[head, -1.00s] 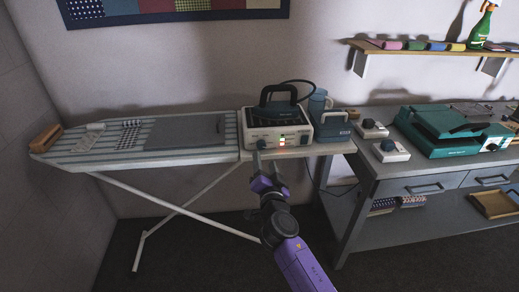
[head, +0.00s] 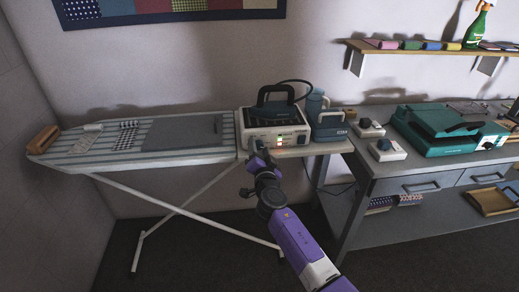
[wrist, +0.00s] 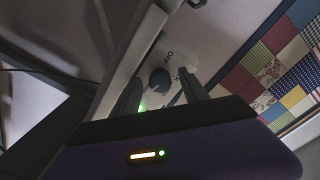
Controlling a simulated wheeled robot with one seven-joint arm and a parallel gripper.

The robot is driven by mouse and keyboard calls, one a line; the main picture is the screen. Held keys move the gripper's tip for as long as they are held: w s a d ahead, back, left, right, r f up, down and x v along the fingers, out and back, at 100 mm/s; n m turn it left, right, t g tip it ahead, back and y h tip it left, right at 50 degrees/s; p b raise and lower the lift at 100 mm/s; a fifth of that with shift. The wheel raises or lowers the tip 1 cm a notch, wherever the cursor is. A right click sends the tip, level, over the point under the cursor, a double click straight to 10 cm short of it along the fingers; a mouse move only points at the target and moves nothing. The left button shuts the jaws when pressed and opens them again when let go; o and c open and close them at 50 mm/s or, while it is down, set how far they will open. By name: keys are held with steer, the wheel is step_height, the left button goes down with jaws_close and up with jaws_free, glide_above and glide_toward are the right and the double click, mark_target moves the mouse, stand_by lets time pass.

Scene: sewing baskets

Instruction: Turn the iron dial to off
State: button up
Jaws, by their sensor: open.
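The iron station (head: 292,135), a white box with a dark iron (head: 276,103) on top, stands at the right end of the ironing board. Small red and green lights show on its front. The dark round iron dial (wrist: 160,82) is on the pale front panel in the wrist view, with lettering beside it that I cannot read fully. My gripper (wrist: 159,93) is open, with one finger to each side of the dial in that view; I cannot tell whether they touch it. In the head view my gripper (head: 257,148) is at the station's lower left front and covers the dial area.
The striped ironing board (head: 75,157) extends left. Two white boxes with dark knobs (head: 388,150) and a teal press (head: 435,128) are on the grey table. The floor in front is clear.

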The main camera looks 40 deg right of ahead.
steer(key=shift+c, duration=0.4)
jaws_close()
